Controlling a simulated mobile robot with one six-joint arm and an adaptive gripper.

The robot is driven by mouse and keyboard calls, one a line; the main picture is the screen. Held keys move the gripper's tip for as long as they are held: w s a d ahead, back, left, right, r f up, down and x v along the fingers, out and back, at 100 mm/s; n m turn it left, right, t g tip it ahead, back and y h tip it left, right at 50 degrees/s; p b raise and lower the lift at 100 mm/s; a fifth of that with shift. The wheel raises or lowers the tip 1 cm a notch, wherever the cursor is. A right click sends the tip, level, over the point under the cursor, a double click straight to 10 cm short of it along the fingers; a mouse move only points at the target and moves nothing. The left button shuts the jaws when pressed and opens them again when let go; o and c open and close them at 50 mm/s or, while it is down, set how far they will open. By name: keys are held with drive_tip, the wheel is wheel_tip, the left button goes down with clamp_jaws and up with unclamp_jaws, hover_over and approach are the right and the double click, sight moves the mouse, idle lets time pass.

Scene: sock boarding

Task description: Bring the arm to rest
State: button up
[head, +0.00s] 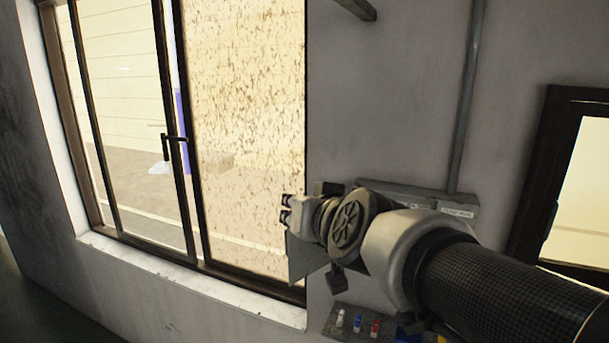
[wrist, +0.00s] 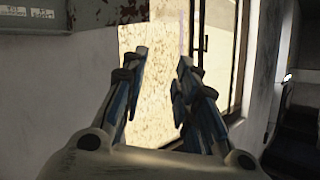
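My arm reaches in from the lower right of the head view, raised in front of a grey wall. My gripper (head: 287,209) is at its far end, pointing left in front of the window's right edge. In the wrist view, my gripper (wrist: 162,58) has its two fingers apart, with nothing between them but the view of the window behind. A flat grey triangular shape (head: 306,260) shows just below the gripper in the head view; I cannot tell what it is.
A sliding window (head: 183,150) with a dark frame and white sill fills the left. A grey labelled box (head: 458,210) is on the wall behind my arm, with a conduit (head: 470,90) above. Small white, blue and red items (head: 357,323) sit low, below my arm. A dark frame (head: 545,150) is at right.

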drive_tip(key=s+d+f+g+h, duration=0.25)
drive_tip(key=s+d+f, duration=0.3)
drive_tip(key=s, duration=0.35)
drive_tip(key=s+d+f+m+g+h, duration=0.1)
drive_tip(key=s+d+f+g, duration=0.2)
drive_tip(key=s+d+f, duration=0.4)
drive_tip(key=s+d+f+g+h, duration=0.1)
drive_tip(key=s+d+f+g, duration=0.3)
drive_tip(key=s, duration=0.6)
wheel_tip(320, 180, down, 32)
drive_tip(key=s+a+b, duration=0.1)
drive_tip(key=b, duration=2.8)
drive_tip(key=shift+a+t, duration=0.35)
drive_tip(key=shift+a, duration=0.05)
drive_tip(key=shift+d, duration=0.1)
